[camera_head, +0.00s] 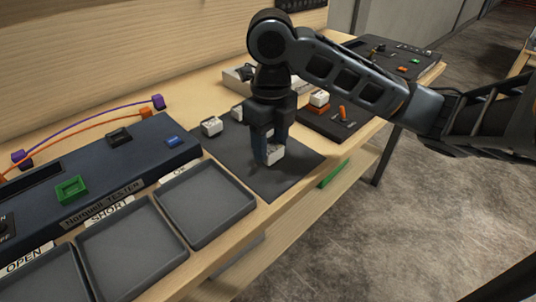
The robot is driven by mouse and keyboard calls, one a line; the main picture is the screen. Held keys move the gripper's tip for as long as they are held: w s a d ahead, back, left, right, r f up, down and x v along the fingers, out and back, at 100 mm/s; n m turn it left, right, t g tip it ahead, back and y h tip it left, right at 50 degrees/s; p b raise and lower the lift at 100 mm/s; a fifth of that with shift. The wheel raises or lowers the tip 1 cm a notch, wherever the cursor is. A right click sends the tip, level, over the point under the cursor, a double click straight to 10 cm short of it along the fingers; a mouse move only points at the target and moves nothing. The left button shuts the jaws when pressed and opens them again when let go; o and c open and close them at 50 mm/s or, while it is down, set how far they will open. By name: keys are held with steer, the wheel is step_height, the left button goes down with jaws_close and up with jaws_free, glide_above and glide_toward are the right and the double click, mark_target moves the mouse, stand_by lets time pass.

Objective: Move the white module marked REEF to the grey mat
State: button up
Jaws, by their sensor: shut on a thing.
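My gripper (270,150) points down over the dark grey mat (290,180) and is shut on a white module (274,154). The module is low at the mat's surface; I cannot tell whether it touches it. Its marking is too small and partly covered by the fingers to read. Another white module (211,126) stands at the mat's left edge, and one more (237,113) shows partly behind my gripper. A further white module (319,98) sits on an orange part to the right. I cannot read REEF on any of them.
A blue tester console (100,185) with a green socket stands at the left. Grey trays labelled OPEN (40,280), SHORT (130,250) and OK (205,203) lie along the front edge. A dark panel (335,120) with an orange lever lies right of the mat.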

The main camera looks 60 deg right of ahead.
mark_target(268, 159)
steer(key=shift+w+a+f, duration=0.1)
steer(key=shift+a+f, duration=0.2)
steer(key=shift+f, duration=1.85)
steer(key=shift+f, duration=0.2)
steer(key=o, duration=1.1)
steer(key=shift+c, duration=0.2)
steer(key=shift+r, duration=0.15)
step_height(268, 159, up, 12)
steer(key=shift+r+p, duration=0.1)
steer(key=shift+p, duration=0.35)
